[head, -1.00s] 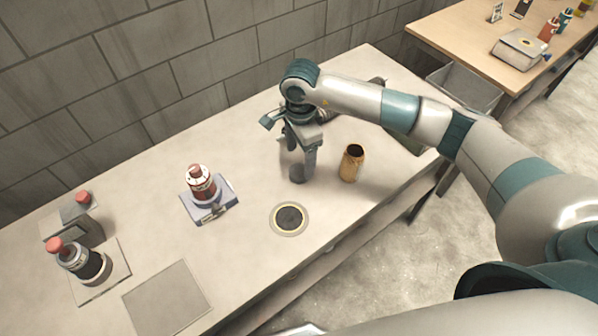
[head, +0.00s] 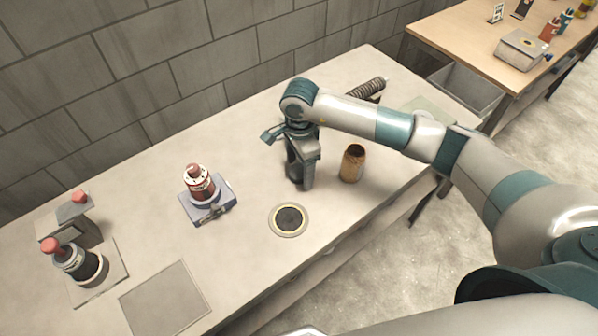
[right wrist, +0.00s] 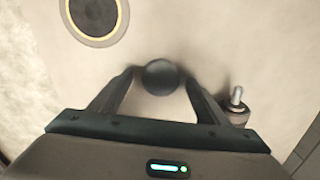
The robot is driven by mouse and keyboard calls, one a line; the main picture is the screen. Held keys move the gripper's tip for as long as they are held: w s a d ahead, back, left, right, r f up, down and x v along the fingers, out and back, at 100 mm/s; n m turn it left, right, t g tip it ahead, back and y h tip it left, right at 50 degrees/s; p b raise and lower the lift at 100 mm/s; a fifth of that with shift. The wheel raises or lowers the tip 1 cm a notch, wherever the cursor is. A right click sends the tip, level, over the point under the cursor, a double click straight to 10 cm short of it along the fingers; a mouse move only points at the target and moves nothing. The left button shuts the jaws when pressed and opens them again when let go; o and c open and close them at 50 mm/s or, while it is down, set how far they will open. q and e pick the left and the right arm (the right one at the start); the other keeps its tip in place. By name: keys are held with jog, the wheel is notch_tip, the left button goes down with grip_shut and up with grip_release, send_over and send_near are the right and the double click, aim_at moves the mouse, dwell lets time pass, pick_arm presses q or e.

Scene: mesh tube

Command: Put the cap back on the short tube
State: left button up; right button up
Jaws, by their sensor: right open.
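A small dark round piece (right wrist: 160,77), likely the cap, is on the bench between my right gripper's (right wrist: 161,76) open fingertips, with a narrow gap on each side. In the head view my right gripper (head: 301,184) is low over the bench and mostly hides that piece. A tan, open-topped cylinder (head: 353,164), likely the short tube, stands upright just right of the gripper, apart from it. A ribbed dark tube (head: 362,91) lies at the back right, partly behind my arm. My left gripper is not in view.
A dark disc with a pale yellow rim (head: 288,220) is in front of the gripper. A red bottle stands on a blue base (head: 224,208) to the left. Another bottle (head: 81,263) and a grey block are at far left. The bench between is clear.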

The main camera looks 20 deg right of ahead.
aim_at(300, 171)
jog(key=c, duration=1.1)
jog(key=shift+r, duration=0.15)
jog(key=shift+w+r+b, duration=0.1)
jog(key=shift+r+b, duration=0.3)
jog(key=shift+r, duration=0.2)
notch_tip(300, 171, up, 4)
jog(key=shift+f+b, duration=0.1)
jog(key=shift+b, duration=0.6)
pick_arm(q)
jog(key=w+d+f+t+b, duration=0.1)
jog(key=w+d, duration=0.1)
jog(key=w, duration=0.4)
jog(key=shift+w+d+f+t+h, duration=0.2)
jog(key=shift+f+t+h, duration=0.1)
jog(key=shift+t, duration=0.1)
pick_arm(e)
notch_tip(300, 171, up, 5)
jog(key=shift+f, duration=0.15)
